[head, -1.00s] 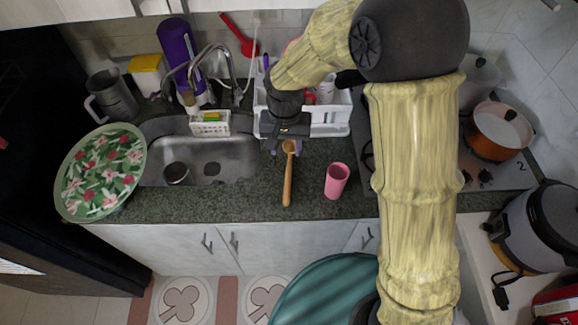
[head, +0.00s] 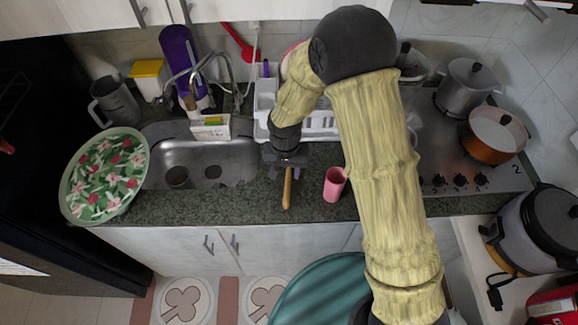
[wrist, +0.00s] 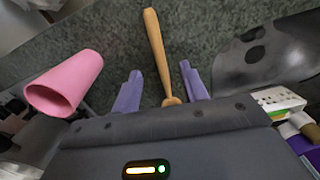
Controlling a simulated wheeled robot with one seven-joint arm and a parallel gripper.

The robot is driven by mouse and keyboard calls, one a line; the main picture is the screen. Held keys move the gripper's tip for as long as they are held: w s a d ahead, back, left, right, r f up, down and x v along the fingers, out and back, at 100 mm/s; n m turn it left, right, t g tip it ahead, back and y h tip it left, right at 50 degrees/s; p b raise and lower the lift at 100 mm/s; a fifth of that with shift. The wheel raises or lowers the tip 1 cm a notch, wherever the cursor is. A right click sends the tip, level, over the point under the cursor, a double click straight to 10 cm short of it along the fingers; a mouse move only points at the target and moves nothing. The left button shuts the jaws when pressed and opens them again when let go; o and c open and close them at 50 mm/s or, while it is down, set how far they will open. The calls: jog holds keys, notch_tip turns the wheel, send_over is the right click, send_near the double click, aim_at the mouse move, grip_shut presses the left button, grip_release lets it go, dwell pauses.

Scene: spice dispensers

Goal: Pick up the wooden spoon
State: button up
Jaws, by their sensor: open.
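The wooden spoon (head: 288,188) lies on the dark green counter between the sink and the pink cup, its handle toward the front edge. In the wrist view the spoon (wrist: 158,50) runs between the two purple fingers of my gripper (wrist: 160,88). My gripper (head: 281,170) is open above the spoon's bowl end. The bowl is mostly hidden beneath my gripper in both views. I cannot tell how far above the spoon the fingertips are.
The pink cup (head: 334,184) stands on the counter just right of the spoon; it also shows beside my left finger in the wrist view (wrist: 64,84). The sink (head: 205,165) is left. A white dish rack (head: 318,124) stands behind, the stove (head: 455,165) right.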

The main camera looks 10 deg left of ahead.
aim_at(287, 187)
jog(key=shift+f+p, duration=0.35)
jog(key=shift+f, duration=1.25)
jog(key=shift+d+f+p, duration=0.1)
jog(key=shift+f+p, duration=0.5)
jog(key=shift+w+f+p, duration=0.1)
jog(key=shift+f+p, duration=0.7)
jog(key=shift+f, duration=1.2)
grip_shut()
